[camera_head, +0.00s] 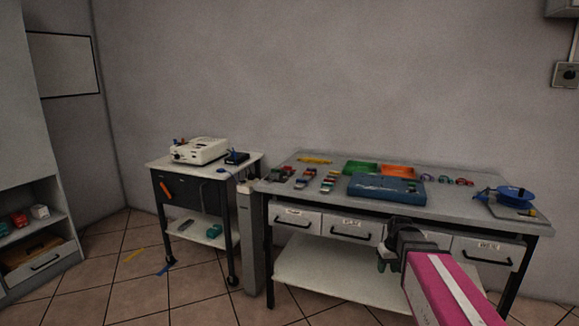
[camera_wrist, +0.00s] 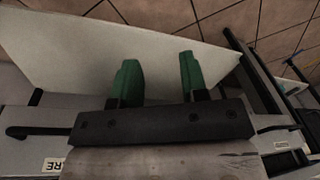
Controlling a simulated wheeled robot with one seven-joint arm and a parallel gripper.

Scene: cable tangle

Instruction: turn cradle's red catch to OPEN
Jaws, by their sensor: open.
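I cannot make out the cradle or its red catch for certain in either view; things on the furniture are too small to tell. My gripper (camera_head: 386,264) is in front of the workbench's drawers in the head view, below the bench top. In the wrist view my gripper (camera_wrist: 156,72) shows two green fingers spread apart with nothing between them. They are over the pale lower shelf (camera_wrist: 60,50), which also shows in the head view (camera_head: 335,280).
The workbench (camera_head: 450,205) holds a blue case (camera_head: 386,187), green and orange trays (camera_head: 378,168), several small coloured items and a blue reel (camera_head: 515,195). Left of it stands a wheeled cart (camera_head: 160,163) with a white device (camera_head: 198,150). Tiled floor (camera_head: 110,285) lies open at the left.

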